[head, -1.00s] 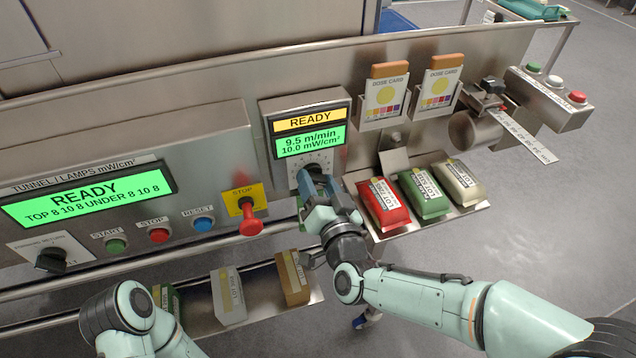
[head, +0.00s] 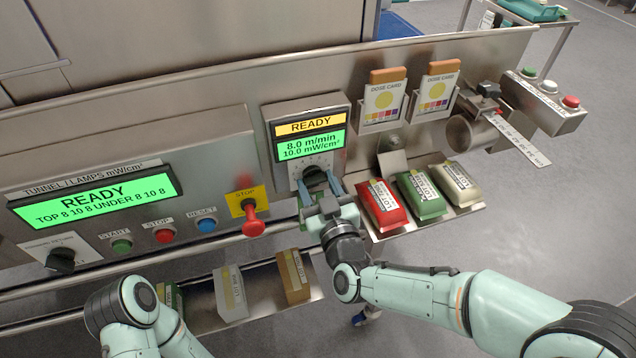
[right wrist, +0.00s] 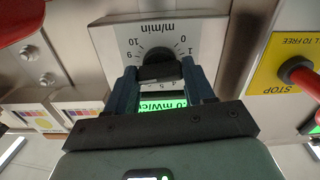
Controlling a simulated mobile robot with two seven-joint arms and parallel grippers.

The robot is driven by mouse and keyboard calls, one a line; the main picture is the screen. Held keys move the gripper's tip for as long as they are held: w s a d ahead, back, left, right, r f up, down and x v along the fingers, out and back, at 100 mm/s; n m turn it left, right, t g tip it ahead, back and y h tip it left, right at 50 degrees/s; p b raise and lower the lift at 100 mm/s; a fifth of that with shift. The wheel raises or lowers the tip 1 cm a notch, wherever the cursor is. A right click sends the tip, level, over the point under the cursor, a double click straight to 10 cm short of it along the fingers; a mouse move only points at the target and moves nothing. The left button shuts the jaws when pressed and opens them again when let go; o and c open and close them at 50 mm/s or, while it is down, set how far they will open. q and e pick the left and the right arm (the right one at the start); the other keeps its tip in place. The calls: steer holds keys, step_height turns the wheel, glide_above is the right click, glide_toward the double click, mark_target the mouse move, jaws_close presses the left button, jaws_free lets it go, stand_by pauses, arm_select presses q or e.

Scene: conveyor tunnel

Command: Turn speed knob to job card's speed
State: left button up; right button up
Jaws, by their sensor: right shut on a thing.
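The black speed knob (head: 314,176) sits on the panel below a small display (head: 309,145) that reads READY, 8.0 m/min and 10.0 mW/cm². My right gripper (head: 320,187) is shut on the knob, with one blue finger on each side. In the right wrist view the knob (right wrist: 158,66) lies between the fingertips, in front of a dial plate (right wrist: 205,42) marked m/min, with numbers around it. My left arm shows at the lower left, but its gripper is out of view. I cannot make out a job card.
A red STOP knob (head: 254,222) on a yellow plate stands just left of the speed knob. Red (head: 381,205), green (head: 420,196) and cream packets lie on a shelf at right. Two dose cards (head: 382,100) stand above. A lower tray (head: 205,318) holds upright packs.

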steer(key=n+p, duration=0.1)
steer(key=n, duration=0.4)
steer(key=shift+n, duration=0.3)
stand_by(0.4)
steer(key=o, duration=1)
steer(key=shift+o, duration=0.2)
